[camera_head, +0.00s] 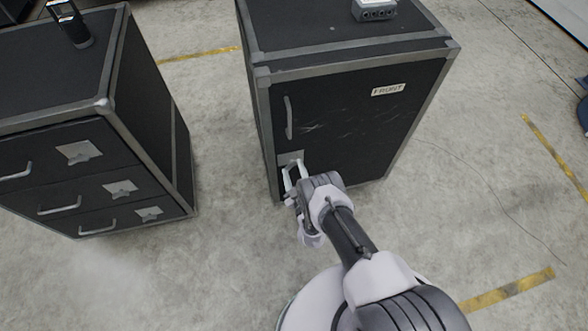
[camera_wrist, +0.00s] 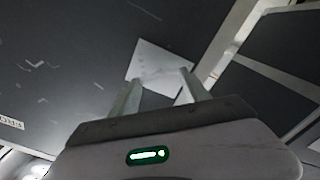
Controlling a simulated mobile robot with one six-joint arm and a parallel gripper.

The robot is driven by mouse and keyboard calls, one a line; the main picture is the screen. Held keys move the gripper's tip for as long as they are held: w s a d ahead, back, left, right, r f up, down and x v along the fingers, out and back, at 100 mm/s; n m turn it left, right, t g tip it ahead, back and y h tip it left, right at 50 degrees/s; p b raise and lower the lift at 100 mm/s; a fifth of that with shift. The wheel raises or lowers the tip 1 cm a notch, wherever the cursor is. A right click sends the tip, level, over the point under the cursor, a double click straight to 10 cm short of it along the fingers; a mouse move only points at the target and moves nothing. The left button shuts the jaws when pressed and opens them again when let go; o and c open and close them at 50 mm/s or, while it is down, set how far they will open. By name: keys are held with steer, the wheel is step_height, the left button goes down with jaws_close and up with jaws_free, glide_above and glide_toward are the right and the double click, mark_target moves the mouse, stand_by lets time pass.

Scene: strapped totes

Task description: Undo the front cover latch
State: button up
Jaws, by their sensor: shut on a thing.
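The black case (camera_head: 350,115) with grey metal edges has a front cover labelled FRONT (camera_head: 388,90). The front cover latch (camera_head: 287,157) is a light plate at the cover's lower left edge, below a vertical handle (camera_head: 288,118). My gripper (camera_head: 295,168) is at the latch, its fingers reaching to the plate. In the wrist view the light latch plate (camera_wrist: 160,60) lies just beyond my gripper's fingertips (camera_wrist: 160,78), and the jaws are shut on the latch. The gripped part is small and mostly hidden, so its turn angle cannot be told.
A second black case with several drawers (camera_head: 85,165) stands to the left, with a dark latched object (camera_head: 72,25) on top. A grey box (camera_head: 374,9) sits on the front case.

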steer(key=n, duration=1)
steer(key=shift+w+a, duration=0.1)
steer(key=shift+n, duration=0.4)
steer(key=o, duration=1.4)
steer(key=shift+f, duration=0.1)
